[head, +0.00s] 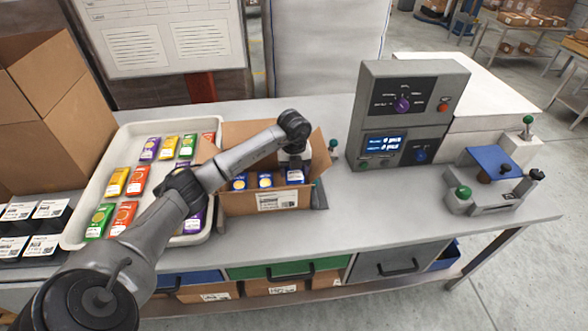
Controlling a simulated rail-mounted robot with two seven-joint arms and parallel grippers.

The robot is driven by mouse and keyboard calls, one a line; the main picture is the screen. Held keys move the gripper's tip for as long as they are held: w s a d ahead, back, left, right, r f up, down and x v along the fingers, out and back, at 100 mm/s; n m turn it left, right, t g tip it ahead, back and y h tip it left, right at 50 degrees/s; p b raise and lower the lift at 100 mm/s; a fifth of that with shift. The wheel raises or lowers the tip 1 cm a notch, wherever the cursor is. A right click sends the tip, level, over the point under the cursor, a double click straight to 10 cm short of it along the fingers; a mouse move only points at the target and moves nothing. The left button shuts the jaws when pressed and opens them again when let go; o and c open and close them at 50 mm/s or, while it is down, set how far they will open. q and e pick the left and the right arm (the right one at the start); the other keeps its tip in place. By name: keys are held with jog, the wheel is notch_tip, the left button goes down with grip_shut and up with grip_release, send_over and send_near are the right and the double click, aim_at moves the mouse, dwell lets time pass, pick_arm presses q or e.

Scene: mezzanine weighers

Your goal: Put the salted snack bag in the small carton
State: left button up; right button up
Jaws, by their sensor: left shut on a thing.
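The small carton (235,204) stands open on the bench with its flaps spread and a white label on its front. Inside it, blue-and-yellow packs (240,182) stand in a row. My left gripper (294,164) reaches down into the right part of the carton. It is shut on a blue snack bag (296,176), which is at the right end of the row, inside the carton walls. The print on the bag is too small to read. The arm hides part of the carton's back and left flap. My right gripper is not in view.
A white tray (72,240) holds several coloured packs left of the carton. A grey control unit (405,120) and a blue-topped device (493,170) stand at right.

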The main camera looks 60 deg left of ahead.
pick_arm(q)
jog(key=shift+f, duration=0.15)
jog(key=shift+f, duration=0.1)
jog(key=o, duration=0.7)
jog(key=shift+c, duration=0.2)
notch_tip(320, 180, up, 12)
jog(key=p, duration=0.1)
jog(key=shift+r, duration=0.25)
